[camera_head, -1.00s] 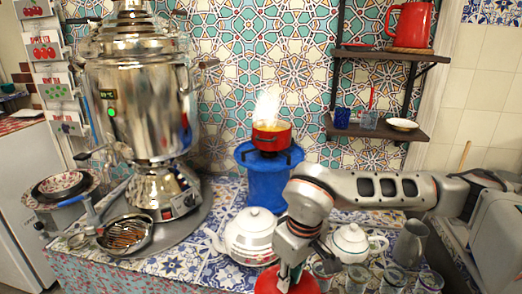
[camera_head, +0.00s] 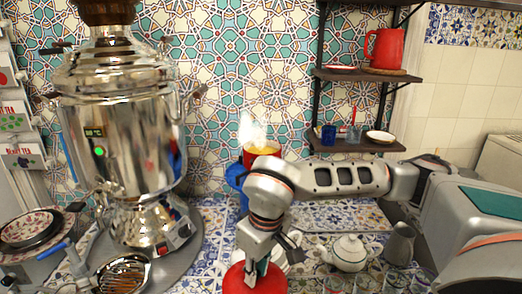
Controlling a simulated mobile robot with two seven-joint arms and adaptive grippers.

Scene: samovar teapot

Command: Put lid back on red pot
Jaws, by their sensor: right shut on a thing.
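The red pot (camera_head: 262,152) stands on the blue burner (camera_head: 236,178) against the tiled back wall, with flame or steam rising from its open top. My right arm hides its lower part and much of the burner. My right gripper (camera_head: 257,266) points down at the bottom middle of the view, in front of the pot and lower in the picture. It is shut on the red lid (camera_head: 240,282), which is cut by the bottom edge. The finger contact is partly hidden. My left gripper is out of view.
A large silver samovar (camera_head: 125,145) stands on the left. A white teapot (camera_head: 349,253) stands right of the lid; another white piece behind my gripper is mostly hidden. A grey pitcher (camera_head: 399,244) stands farther right. Wall shelves (camera_head: 362,76) hold a red jug (camera_head: 384,47).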

